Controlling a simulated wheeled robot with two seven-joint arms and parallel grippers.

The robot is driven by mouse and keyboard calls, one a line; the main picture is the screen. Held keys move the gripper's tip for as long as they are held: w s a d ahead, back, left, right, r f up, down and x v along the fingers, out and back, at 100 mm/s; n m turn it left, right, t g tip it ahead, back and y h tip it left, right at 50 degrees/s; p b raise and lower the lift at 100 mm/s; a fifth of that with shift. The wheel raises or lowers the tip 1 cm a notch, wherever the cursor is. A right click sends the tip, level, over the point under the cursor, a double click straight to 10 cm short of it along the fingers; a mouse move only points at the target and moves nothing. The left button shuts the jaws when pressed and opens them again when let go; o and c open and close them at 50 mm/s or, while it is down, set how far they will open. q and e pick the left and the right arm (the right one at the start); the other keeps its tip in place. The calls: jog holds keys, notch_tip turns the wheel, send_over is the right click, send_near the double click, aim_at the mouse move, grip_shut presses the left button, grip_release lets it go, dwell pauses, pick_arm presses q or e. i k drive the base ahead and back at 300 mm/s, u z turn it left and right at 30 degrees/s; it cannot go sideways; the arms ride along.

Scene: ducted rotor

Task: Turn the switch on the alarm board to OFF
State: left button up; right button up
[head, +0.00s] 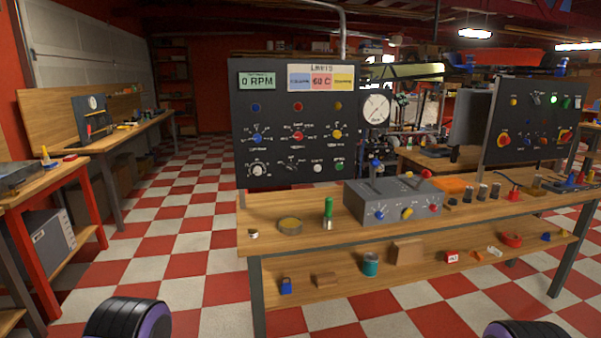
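A dark upright board (275,214) stands at the back of the central workbench. It carries a green "0 RPM" display (257,81), a panel that seems to read "Limits" with a "60 C" field (322,77), coloured lamps, and blue, red and yellow knobs (298,137). Its lower row has a white-marked dial (258,170), a small dark switch (291,168) and two buttons. A second dark board (499,87) at the right has a lit green lamp and several knobs. No readable label tells which is the alarm board. Switch positions are too small to read. Neither gripper is visible.
A side bench (130,133) stands at the left. Checkered floor is clear left of the central bench.

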aim_at(290, 167)
jog(key=z, duration=0.65)
jog(key=i, duration=0.9)
jog(key=u, duration=0.15)
